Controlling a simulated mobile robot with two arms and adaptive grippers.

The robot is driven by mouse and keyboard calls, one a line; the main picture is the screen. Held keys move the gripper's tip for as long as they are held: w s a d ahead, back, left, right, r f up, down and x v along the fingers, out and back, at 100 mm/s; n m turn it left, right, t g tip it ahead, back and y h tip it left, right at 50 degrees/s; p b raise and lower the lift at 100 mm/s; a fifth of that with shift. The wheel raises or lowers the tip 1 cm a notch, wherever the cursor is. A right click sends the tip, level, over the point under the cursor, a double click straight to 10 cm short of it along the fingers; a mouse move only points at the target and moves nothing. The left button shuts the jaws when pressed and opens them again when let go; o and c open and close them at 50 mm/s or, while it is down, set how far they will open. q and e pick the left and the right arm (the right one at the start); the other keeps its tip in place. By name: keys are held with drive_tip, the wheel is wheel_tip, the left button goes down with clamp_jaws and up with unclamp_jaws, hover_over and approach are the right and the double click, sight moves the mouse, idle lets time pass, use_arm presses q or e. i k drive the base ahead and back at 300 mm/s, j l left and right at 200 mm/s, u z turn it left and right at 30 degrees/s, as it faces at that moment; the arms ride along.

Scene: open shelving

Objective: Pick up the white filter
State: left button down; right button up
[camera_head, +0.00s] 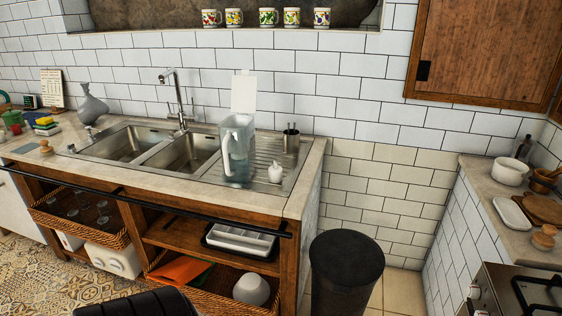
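A small white object with a narrow knob on top, which looks like the white filter (275,172), stands on the ribbed steel drainboard (262,181) at the right of the sink. Just left of it stands a clear, bluish water pitcher (240,152) with a handle on its left. Neither of my grippers is in view.
A dark cup (291,139) with utensils stands behind the filter. The faucet (178,100) and two steel basins (125,143) lie to the left. A tall black bin (343,275) stands on the floor by the counter's right end. A rail (200,212) runs along the counter front.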

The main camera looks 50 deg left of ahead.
sight(275, 171)
drive_tip(key=u, duration=1.75)
